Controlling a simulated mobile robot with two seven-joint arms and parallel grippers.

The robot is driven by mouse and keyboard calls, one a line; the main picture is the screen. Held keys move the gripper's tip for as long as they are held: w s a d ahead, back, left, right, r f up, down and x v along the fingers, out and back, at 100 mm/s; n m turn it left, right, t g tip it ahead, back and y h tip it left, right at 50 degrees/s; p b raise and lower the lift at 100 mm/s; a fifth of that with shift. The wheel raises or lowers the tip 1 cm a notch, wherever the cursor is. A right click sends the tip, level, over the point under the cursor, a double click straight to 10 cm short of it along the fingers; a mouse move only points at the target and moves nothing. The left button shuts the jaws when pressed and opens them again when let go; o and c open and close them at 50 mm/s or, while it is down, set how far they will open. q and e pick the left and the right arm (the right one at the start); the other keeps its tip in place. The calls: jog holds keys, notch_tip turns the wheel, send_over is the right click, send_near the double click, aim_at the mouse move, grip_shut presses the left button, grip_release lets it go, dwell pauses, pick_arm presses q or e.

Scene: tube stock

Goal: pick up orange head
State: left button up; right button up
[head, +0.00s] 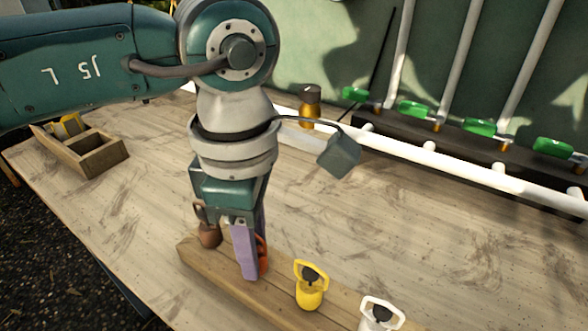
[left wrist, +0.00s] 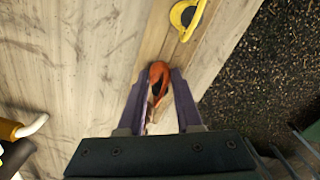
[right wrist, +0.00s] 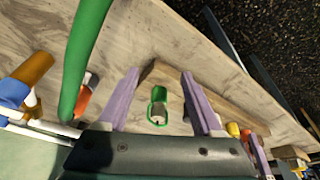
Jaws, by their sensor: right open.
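The orange head (head: 263,256) is at the wooden rack strip (head: 190,250) on the bench, partly hidden in the head view by a purple finger. My left gripper (head: 248,272) points down around it. In the left wrist view the orange head (left wrist: 157,78) sits between the two fingertips, which are close against its sides. No lift from the strip is visible. My right gripper (right wrist: 160,72) is open, with nothing held between its fingers; it is not in the head view.
A yellow head (head: 311,286) and a white head (head: 380,315) stand right of the orange one; a brown head (head: 209,235) stands left. Green-handled valves (head: 415,109) and white pipes line the back. A wooden box (head: 90,155) is at left. A green item (right wrist: 158,106) shows in the right wrist view.

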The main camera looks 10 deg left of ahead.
pick_arm(q)
grip_shut()
notch_tip(320, 180, up, 20)
dwell(0.7)
jog(key=shift+r, duration=0.1)
jog(key=shift+r+p, duration=1.75)
jog(key=shift+r, duration=0.65)
pick_arm(e)
jog(key=shift+r, duration=1.75)
jog(key=shift+d, duration=0.1)
